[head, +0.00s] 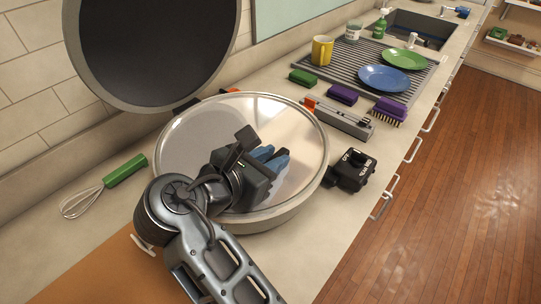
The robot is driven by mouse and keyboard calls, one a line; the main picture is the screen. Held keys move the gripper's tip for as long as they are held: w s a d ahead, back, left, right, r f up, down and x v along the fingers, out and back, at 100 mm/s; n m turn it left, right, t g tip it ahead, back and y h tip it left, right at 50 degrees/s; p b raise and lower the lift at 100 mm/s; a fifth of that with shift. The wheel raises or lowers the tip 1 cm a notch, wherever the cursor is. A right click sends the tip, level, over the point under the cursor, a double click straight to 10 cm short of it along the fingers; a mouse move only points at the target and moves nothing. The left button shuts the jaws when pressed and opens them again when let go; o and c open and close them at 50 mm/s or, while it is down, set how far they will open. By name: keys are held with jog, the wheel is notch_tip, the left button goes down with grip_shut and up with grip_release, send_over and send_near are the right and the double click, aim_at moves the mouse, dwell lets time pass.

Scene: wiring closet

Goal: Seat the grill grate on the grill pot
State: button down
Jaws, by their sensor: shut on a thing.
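The grill pot (290,214) is a wide, round, cream-coloured vessel on the counter. A shiny, round, pale metal disc (200,130), which looks like the grill grate, lies over its opening. I cannot tell whether its rim is fully down or slightly raised. My gripper (272,159), with blue fingertips, is over the right half of the disc. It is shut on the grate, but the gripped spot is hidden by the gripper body. A large round lid (155,45) with a dark inside stands up behind the pot.
A black control box (351,170) is close at the pot's right. A green-handled whisk (105,187) lies left. Behind are a grey tool (338,118), sponges (342,94), a brush (389,111) and a drying rack (345,67) with plates and a yellow mug. The tiled wall borders the left.

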jog(key=shift+f, duration=0.3)
jog(key=c, duration=1.2)
grip_release()
jog(key=shift+c, duration=0.2)
jog(key=o, duration=0.6)
jog(key=shift+c, duration=0.2)
jog(key=shift+f, duration=0.1)
jog(key=shift+v, duration=4.05)
